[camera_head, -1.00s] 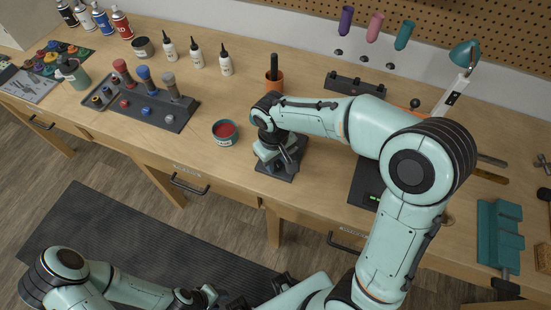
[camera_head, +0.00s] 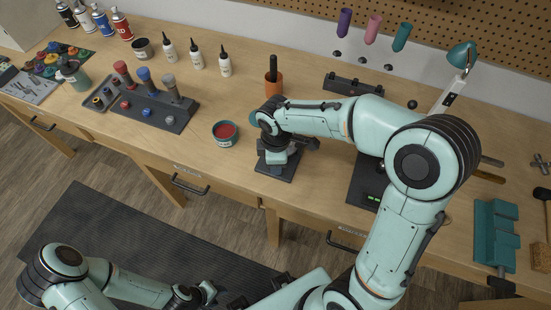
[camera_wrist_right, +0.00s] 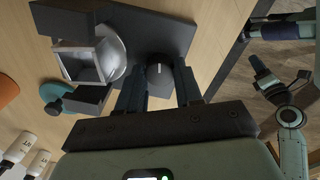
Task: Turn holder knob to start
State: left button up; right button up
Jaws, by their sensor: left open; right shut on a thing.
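The holder has a dark base plate (camera_head: 272,172) near the front edge of the bench. In the right wrist view, its plate (camera_wrist_right: 150,28) carries a silver round body with a square frame (camera_wrist_right: 88,62) between dark jaws. A dark round knob (camera_wrist_right: 159,73) with a pale mark stands beside that body. My right gripper (camera_wrist_right: 159,88) is shut on the knob, one finger on each side. In the head view my right gripper (camera_head: 282,156) hides the knob. My left gripper (camera_head: 234,302) is open and empty, low in front of the bench.
A red-filled tin (camera_head: 225,133) stands just left of the holder. An orange cup (camera_head: 274,86) is behind it, and a dark device with green lights (camera_head: 368,188) is to the right. A teal vise (camera_head: 495,230) is farther right. A rack of coloured handles (camera_head: 150,105) stands left.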

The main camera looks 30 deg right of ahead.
jog(key=n, duration=0.3)
jog(key=shift+r+n+p, duration=0.1)
jog(key=shift+n+p, duration=0.25)
jog(key=shift+n, duration=0.05)
jog(key=n+p, duration=0.1)
jog(key=n, duration=0.2)
jog(key=shift+w+n, duration=0.1)
jog(key=shift+n, duration=0.2)
jog(key=n+p, duration=0.1)
jog(key=n, duration=0.3)
jog(key=shift+d+y, duration=0.1)
jog(key=shift+y, duration=0.2)
pick_arm(q)
jog(key=w+r+p, duration=0.1)
jog(key=w+r, duration=0.4)
jog(key=shift+w+r+t, duration=0.3)
jog(key=shift+r+t, duration=0.05)
jog(key=shift+t, duration=0.05)
pick_arm(e)
jog(key=shift+w+n, duration=0.1)
jog(key=shift+n, duration=1.9)
jog(key=o, duration=1)
jog(key=shift+o, duration=0.2)
